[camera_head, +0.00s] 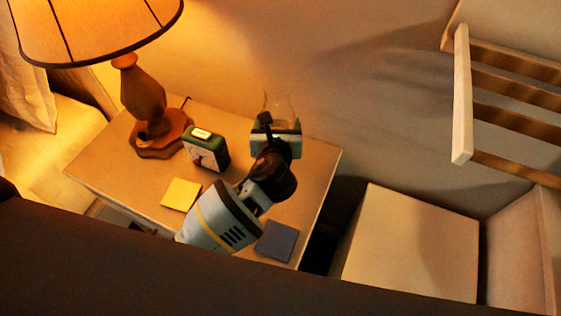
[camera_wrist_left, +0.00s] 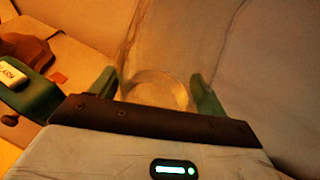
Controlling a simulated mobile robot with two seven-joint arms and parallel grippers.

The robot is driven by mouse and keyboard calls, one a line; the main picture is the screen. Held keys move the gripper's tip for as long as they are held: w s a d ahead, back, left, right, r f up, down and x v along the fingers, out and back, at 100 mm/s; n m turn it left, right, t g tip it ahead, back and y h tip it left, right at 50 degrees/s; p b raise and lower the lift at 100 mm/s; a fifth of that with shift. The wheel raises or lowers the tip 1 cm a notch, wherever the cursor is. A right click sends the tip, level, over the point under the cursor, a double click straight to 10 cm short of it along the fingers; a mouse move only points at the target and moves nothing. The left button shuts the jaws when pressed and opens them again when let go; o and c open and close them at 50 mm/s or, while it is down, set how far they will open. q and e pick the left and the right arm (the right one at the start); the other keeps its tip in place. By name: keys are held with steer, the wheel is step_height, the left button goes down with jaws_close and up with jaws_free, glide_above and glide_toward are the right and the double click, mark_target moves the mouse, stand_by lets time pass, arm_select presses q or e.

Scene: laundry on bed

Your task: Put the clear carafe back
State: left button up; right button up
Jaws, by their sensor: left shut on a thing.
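The clear carafe (camera_head: 281,103) shows faintly above my left gripper at the back right of the nightstand (camera_head: 315,160). In the left wrist view the see-through carafe (camera_wrist_left: 155,85) is between the two green fingers. My left gripper (camera_head: 284,124) is shut on it, and its fingers also show in the left wrist view (camera_wrist_left: 157,88). The arm and gripper hide the carafe's lower part in the head view, so I cannot tell whether it touches the nightstand. My right gripper is not in view.
A green alarm clock (camera_head: 207,150) stands left of the gripper, with a lit lamp (camera_head: 143,95) behind it. A yellow note (camera_head: 181,194) and a blue-grey pad (camera_head: 277,241) lie near the front. A wooden rack (camera_head: 462,95) and a pale box (camera_head: 410,245) are at right.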

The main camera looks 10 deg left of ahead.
arm_select(q)
step_height(320, 180, down, 5)
steer(key=shift+f+b, duration=0.15)
steer(key=shift+b, duration=0.6)
steer(key=shift+f, duration=0.4)
steer(key=shift+f+b, duration=0.65)
steer(key=shift+f, duration=1.15)
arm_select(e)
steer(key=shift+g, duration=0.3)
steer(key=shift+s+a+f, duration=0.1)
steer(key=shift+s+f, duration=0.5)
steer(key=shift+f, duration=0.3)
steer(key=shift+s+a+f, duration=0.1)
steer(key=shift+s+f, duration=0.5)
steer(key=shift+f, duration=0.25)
arm_select(q)
steer(key=shift+f, duration=0.15)
steer(key=o, duration=1.6)
steer(key=shift+f, duration=0.1)
steer(key=shift+c, duration=0.2)
